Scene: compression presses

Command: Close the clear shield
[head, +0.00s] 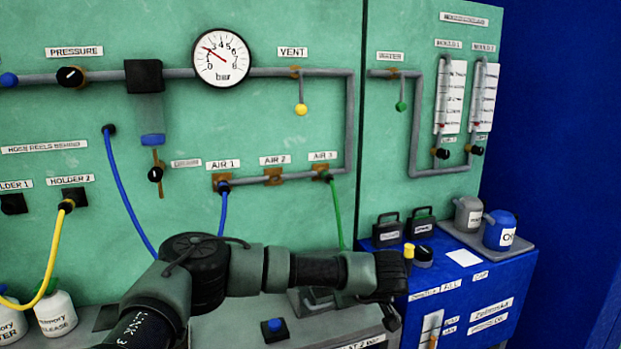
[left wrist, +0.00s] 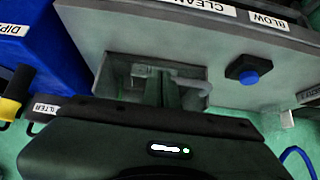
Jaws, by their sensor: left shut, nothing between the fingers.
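I cannot make out the clear shield for certain in either view. A small grey open-fronted fixture (head: 318,301) sits on the grey bench, partly hidden behind my left arm. A grey fixture with a pale bent edge (left wrist: 192,86) also shows in the left wrist view, just beyond my gripper. My left gripper (head: 388,312) is at the right end of the bench, beside the blue cabinet. It is shut and empty, and its fingers (left wrist: 165,92) show small and dark in the left wrist view. My right gripper is not in view.
A blue push button (head: 274,325) stands on the bench left of the fixture. The blue cabinet (head: 490,290) at right carries black-handled items, a grey jug (head: 467,214) and a blue jug (head: 498,232). A green hose (head: 337,213) hangs behind my arm.

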